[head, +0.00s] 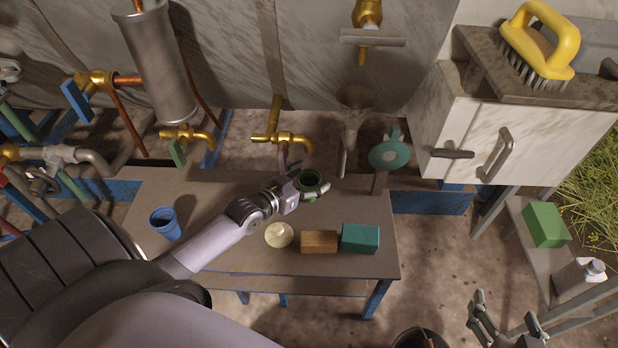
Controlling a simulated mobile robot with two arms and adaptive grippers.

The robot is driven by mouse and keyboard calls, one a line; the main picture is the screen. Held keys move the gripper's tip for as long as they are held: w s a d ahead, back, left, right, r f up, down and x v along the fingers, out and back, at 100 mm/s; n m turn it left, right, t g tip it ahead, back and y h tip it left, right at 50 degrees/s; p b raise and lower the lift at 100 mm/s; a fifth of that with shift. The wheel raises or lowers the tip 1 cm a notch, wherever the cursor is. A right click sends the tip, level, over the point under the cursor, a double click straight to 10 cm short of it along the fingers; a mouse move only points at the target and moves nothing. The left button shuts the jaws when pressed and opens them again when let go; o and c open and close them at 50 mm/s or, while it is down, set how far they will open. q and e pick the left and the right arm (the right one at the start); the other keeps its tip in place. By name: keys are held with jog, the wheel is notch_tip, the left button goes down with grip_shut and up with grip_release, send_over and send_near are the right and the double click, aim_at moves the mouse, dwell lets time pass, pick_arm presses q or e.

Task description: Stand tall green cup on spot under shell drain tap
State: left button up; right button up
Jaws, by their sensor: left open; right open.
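A green cup (311,182) is on the low table, near its back edge, seen from above with its dark inside showing. My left gripper (309,191) is open at the cup, with fingers close around its near side; the hand hides part of the cup. Contact is unclear. A brass tap (288,138) is just behind and left of the cup. Another brass tap (186,134) with a green handle is further left, below the metal cylinder. I cannot tell which is the shell drain tap. No marked spot is clear. My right gripper (506,326) is open and empty at the lower right.
The table (350,205) also bears a blue cup (165,222), a pale round item (279,235), a wooden block (319,241) and a teal block (360,239). A metal funnel (354,100) and green disc (389,154) stand right of the green cup.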

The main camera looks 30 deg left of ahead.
pick_arm(q)
jog(key=shift+r, duration=0.15)
jog(key=p+v, duration=0.3)
jog(key=v, duration=0.9)
jog(key=shift+p, duration=0.3)
pick_arm(e)
jog(key=s+d+f+g+h, duration=0.1)
jog(key=s+d+f+g, duration=0.1)
jog(key=s, duration=0.4)
jog(key=s+d+f+g+h, duration=0.1)
jog(key=s+d+f+g, duration=0.1)
jog(key=s+f+g, duration=0.3)
jog(key=s+g, duration=0.1)
jog(key=s, duration=0.1)
jog(key=shift+s+d, duration=0.3)
jog(key=shift+d, duration=0.05)
